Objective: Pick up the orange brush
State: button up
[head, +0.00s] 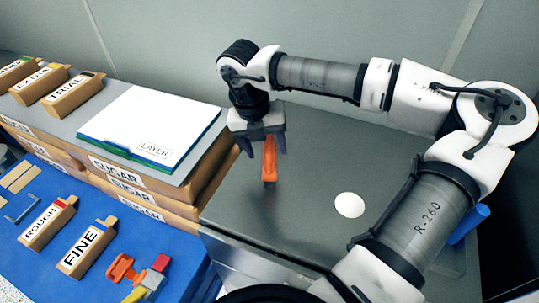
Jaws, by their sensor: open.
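The orange brush (269,160) stands out below my gripper on the dark grey table, its upper part close to the gripper's underside. My gripper (264,148) points down over it, with one finger to the left of the brush and the other to the right. The jaws are open. The brush's top end is hidden by the gripper, and I cannot tell whether a finger touches it.
The table (310,195) is mostly clear, with a white disc (349,205) right of the brush. To the left, sugar boxes (119,172) carry a white board (150,125). Labelled blocks and an orange tool (121,268) lie on the blue surface (25,275).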

jog(key=shift+d+f, duration=0.2)
jog(key=shift+f, duration=1)
jog(key=c, duration=1.2)
jog(key=shift+c, duration=0.2)
notch_tip(320, 180, up, 20)
jog(key=b, duration=0.3)
